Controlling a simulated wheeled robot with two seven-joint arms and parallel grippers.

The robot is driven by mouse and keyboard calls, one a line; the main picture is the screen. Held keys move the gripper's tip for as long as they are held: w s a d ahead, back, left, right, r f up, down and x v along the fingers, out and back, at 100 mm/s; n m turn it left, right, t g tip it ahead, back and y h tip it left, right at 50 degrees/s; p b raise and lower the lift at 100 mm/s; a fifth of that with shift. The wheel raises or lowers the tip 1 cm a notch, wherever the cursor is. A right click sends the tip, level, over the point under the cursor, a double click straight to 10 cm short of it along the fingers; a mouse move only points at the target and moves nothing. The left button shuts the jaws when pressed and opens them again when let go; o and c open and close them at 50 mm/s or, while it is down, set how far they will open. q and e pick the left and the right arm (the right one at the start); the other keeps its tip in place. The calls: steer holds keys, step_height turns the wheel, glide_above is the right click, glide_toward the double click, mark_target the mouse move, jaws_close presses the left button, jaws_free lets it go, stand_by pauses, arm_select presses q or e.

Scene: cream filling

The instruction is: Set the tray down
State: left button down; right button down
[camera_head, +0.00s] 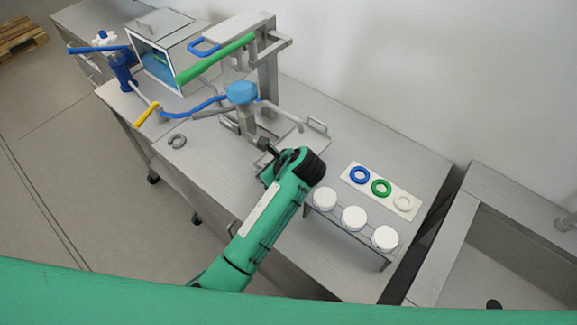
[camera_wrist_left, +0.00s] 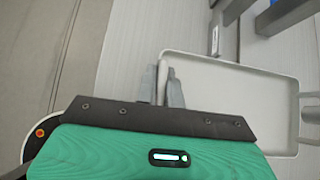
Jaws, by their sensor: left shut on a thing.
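The tray (camera_head: 312,147) is a shallow, light grey rectangle with raised rims and a handle at its far end. It is over the steel table, beside the filling machine's nozzle. My left gripper (camera_head: 266,149) is shut on the tray's near end, partly hidden by my wrist in the head view. In the left wrist view the tray (camera_wrist_left: 225,88) extends right from the gripper fingers (camera_wrist_left: 163,82), looks level and is empty where it shows. I cannot tell whether its underside touches the table. My right gripper is not in view.
The filling machine (camera_head: 268,75) with a blue funnel (camera_head: 242,92) stands behind the tray. A rack with three white-lidded jars (camera_head: 354,217) and a white plate with three rings (camera_head: 381,188) are to the right. A grey ring (camera_head: 176,141) lies left.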

arm_select(q)
step_height(320, 180, down, 9)
steer(key=shift+f+p, duration=0.1)
steer(key=shift+p, duration=0.5)
steer(key=c, duration=1.5)
jaws_free()
steer(key=shift+s, duration=0.1)
steer(key=shift+c, duration=0.2)
